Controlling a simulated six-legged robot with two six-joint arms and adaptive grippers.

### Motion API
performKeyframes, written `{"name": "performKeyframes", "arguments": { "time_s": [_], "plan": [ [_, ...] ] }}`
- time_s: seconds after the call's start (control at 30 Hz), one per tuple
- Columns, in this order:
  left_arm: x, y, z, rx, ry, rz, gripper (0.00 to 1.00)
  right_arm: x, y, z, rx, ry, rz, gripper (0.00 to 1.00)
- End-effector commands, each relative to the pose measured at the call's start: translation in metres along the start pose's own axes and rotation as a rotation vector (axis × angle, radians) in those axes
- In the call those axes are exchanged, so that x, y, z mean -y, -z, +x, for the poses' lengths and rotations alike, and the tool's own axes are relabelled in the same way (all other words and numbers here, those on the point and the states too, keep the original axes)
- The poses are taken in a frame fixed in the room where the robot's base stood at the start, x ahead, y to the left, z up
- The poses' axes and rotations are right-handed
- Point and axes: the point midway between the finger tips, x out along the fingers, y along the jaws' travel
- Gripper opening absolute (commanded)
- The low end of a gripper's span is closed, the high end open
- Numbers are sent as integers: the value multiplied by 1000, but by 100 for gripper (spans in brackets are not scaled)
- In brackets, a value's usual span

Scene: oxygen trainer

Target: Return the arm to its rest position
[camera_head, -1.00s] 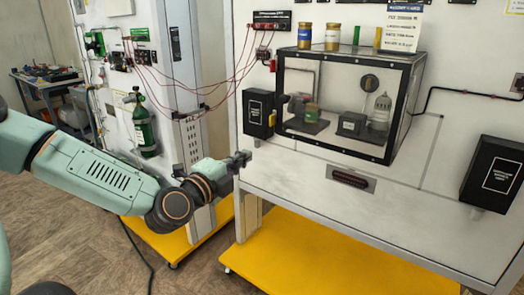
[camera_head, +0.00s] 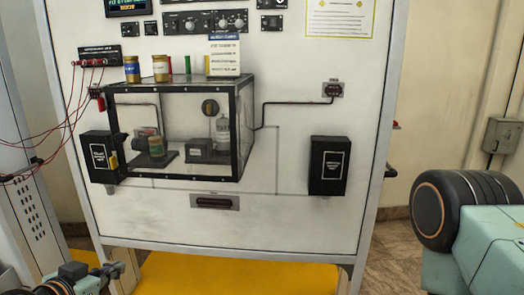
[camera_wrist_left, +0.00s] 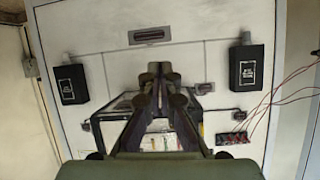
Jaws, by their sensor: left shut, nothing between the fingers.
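My left gripper (camera_head: 117,268) is low at the left edge of the head view, in front of the white trainer panel (camera_head: 270,225) and near its lower left corner. It is empty. In the left wrist view the fingers of my left gripper (camera_wrist_left: 154,72) are together with nothing between them, pointing toward the panel, which appears upside down there. A part of my other arm shows at the right of the head view; its gripper is out of frame.
A glass case (camera_head: 243,125) with black edges sits on the panel. Black boxes (camera_head: 328,165) flank it on both sides. A slotted handle plate (camera_head: 215,202) is below. Red wires (camera_head: 66,125) hang at the left. A yellow base (camera_head: 225,272) lies under the panel.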

Motion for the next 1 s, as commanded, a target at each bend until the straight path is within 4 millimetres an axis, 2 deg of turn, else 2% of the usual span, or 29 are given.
{"name": "performKeyframes", "arguments": {
  "time_s": [0.03,0.17,0.2,0.33,0.47,0.5,0.6,0.7,0.8,0.9,1.0],
  "plan": [
    [-13,-25,2,72,-20,-71,0,0,0,5,0,0,0,40],
    [-43,-92,-3,276,-31,-276,0,0,0,14,0,0,0,40],
    [-53,-116,-7,348,-24,-333,0,0,0,18,0,0,0,40],
    [-82,-190,-27,569,26,-457,0,0,0,28,0,0,0,40],
    [-106,-261,-58,771,81,-477,0,0,0,39,0,0,0,40],
    [-113,-282,-69,828,91,-457,0,0,0,42,0,0,0,40],
    [-127,-326,-97,952,87,-368,0,0,0,50,0,0,0,40],
    [-140,-358,-119,1040,61,-283,0,0,0,56,0,0,0,40],
    [-148,-380,-134,1097,38,-231,0,0,0,60,0,0,0,40],
    [-151,-389,-142,1122,31,-221,0,0,0,61,0,0,0,40],
    [-151,-390,-144,1126,31,-223,0,0,0,60,0,0,0,40]
  ]
}}
